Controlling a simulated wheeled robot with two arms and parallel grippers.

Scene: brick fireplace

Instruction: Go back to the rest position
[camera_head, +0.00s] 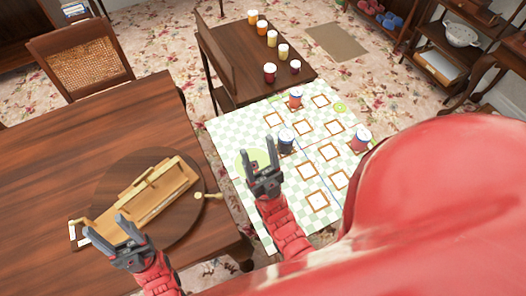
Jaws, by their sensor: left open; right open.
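My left gripper (104,234) is open and empty over the near edge of the dark wooden table (60,150), beside the end of a light wooden frame-like object. My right gripper (260,156) is open and empty above the left part of the green-and-white checked surface (228,128). A dark can (286,140) stands just right of my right gripper, seemingly apart from its fingers. A large red part of my own body covers the lower right and hides part of the checked surface.
The light wooden object (150,200) lies on a round dark board (190,232). Red-and-white cans (295,98) (361,139) and square wooden frames (330,152) sit on the checked surface. A small table behind (235,50) holds several jars. A chair (85,58) stands back left.

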